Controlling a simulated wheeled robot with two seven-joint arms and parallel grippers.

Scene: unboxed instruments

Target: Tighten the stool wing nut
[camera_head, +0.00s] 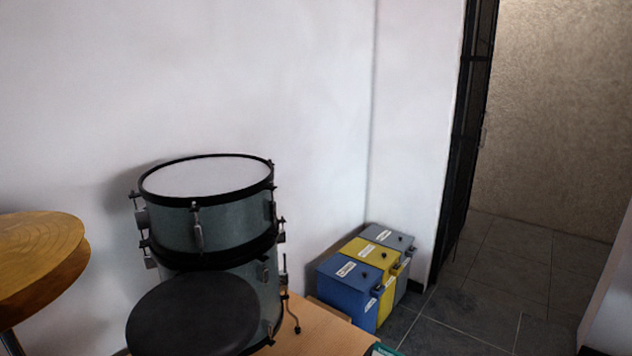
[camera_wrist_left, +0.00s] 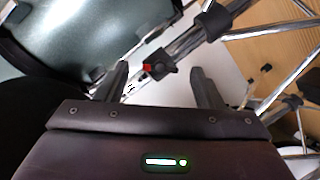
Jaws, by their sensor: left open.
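The stool's round black seat (camera_head: 195,315) is at the bottom of the head view, in front of the drums. In the left wrist view, a black clamp fitting with a red end, likely the wing nut (camera_wrist_left: 158,66), sits beside a chrome tube (camera_wrist_left: 190,42). My left gripper (camera_wrist_left: 163,74) is open, with its two dark fingers apart. The fitting appears between the fingertips, nearer the left finger. I cannot tell whether either finger touches it. My left gripper is out of sight in the head view, and my right gripper is not in view.
Two stacked grey-green drums (camera_head: 225,225) stand behind the seat. Brass cymbals (camera_head: 40,255) are at the left. A wooden surface (camera_head: 315,335) lies right of the drums. Blue, yellow and grey bins (camera_head: 350,285) stand by the wall. Chrome legs (camera_wrist_left: 270,25) cross close to my left gripper.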

